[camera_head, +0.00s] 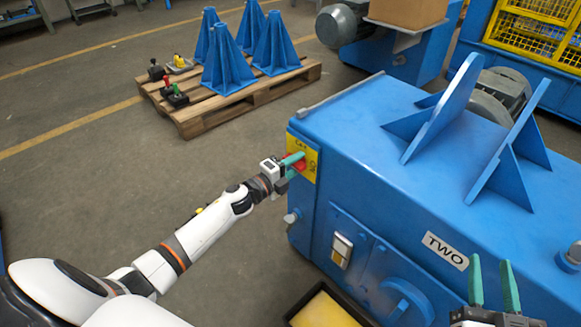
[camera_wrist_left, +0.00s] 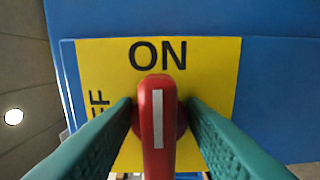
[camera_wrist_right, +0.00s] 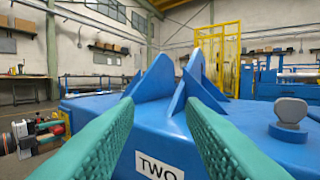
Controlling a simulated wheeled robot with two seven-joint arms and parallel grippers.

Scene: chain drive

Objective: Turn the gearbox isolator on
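The gearbox isolator is a red handle (camera_wrist_left: 157,125) with a white stripe, on a yellow plate (camera_wrist_left: 215,80) on the blue gearbox. In the left wrist view the handle stands upright, its top end pointing at the word ON; OFF is at the left, partly hidden. My left gripper (camera_head: 293,164) is at the isolator, its teal fingers open on either side of the handle with narrow gaps. The handle (camera_head: 300,165) is partly hidden in the head view. My right gripper (camera_head: 493,285) is open and empty, above the front of the housing near the label TWO.
The blue gearbox housing (camera_head: 355,120) has upright fins (camera_head: 440,110) on top. A pallet (camera_head: 240,105) with blue stands and several small levers lies at the back left. A black-rimmed yellow tray (camera_head: 322,312) is low in front. Open floor lies at the left.

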